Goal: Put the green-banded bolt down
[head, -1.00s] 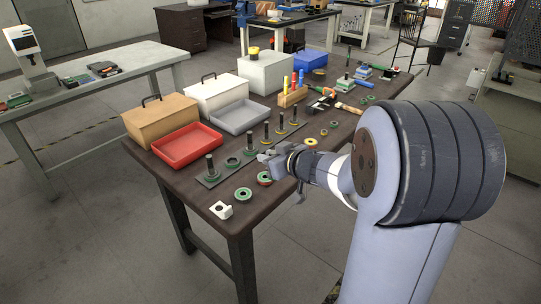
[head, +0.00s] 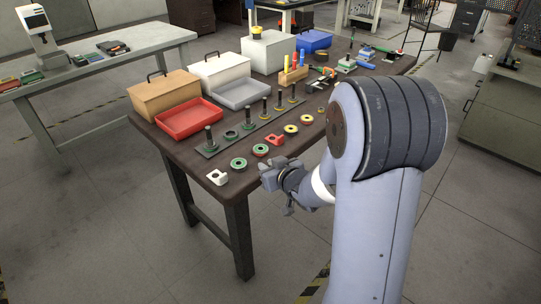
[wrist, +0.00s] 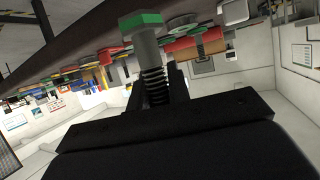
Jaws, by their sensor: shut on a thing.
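The green-banded bolt (wrist: 148,50) is in my gripper in the wrist view, its grey shank and thread between the fingers and its green-topped head sticking out beyond them. My gripper (wrist: 158,88) is shut on it. The bolt cannot be made out in the head view.
A dark strip with several upright posts (head: 248,122) runs along the table. Behind are a red tray (head: 190,119), a grey tray (head: 242,94) and boxes.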

